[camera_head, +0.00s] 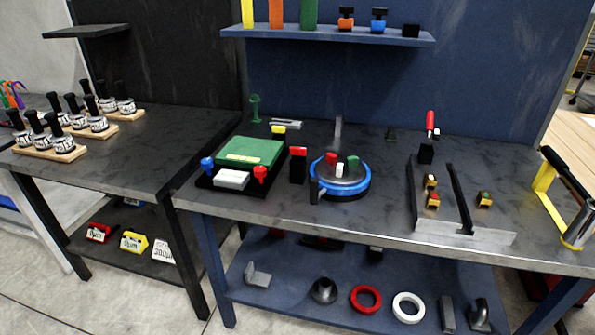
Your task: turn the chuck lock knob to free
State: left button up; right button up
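The round blue positioner (352,190) with a grey top stands near the front of the middle bench. A red piece (331,158), a white piece (339,170) and a green piece (352,163) stick up from its top. A dark upright post with a grey part (314,190) is at its left front edge. I cannot tell which of these is the chuck lock knob, or which way it is turned. Neither of my grippers shows in the head view.
A black block with a red top (298,165) stands close left of the positioner. Further left is a green-topped fixture (250,151). To the right is a grey angled rail (465,233) with small brass-coloured parts. Bare benchtop (385,205) lies between positioner and rail.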

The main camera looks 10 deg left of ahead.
aim_at(299, 151)
jog(key=i+l, duration=0.45)
jog(key=i+l+u, duration=0.55)
jog(key=l+u, duration=0.1)
jog(key=u, duration=1.4)
